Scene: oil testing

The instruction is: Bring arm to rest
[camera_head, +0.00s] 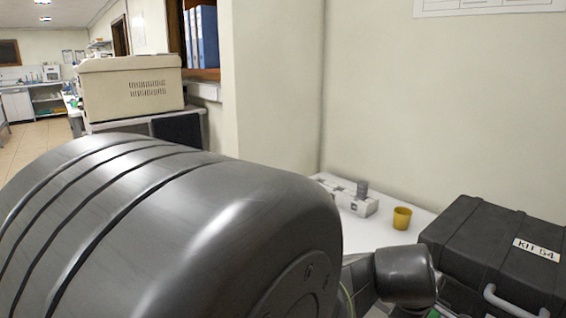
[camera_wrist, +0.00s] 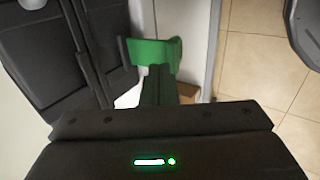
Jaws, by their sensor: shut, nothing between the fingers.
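My gripper (camera_wrist: 160,80) shows in the wrist view with its dark fingers together and nothing held between them. Behind the fingertips is a green piece (camera_wrist: 155,52); I cannot tell whether it touches them. In the head view my large grey arm links fill the left and lower middle and hide much of the scene. The gripper itself is not clearly seen there.
A black case (camera_head: 490,250) stands on the white table (camera_head: 425,220), right of a yellow cup (camera_head: 402,218) and a pale block (camera_head: 350,200). The case also shows in the wrist view (camera_wrist: 50,60). Tiled floor (camera_wrist: 262,60) lies right of the table edge.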

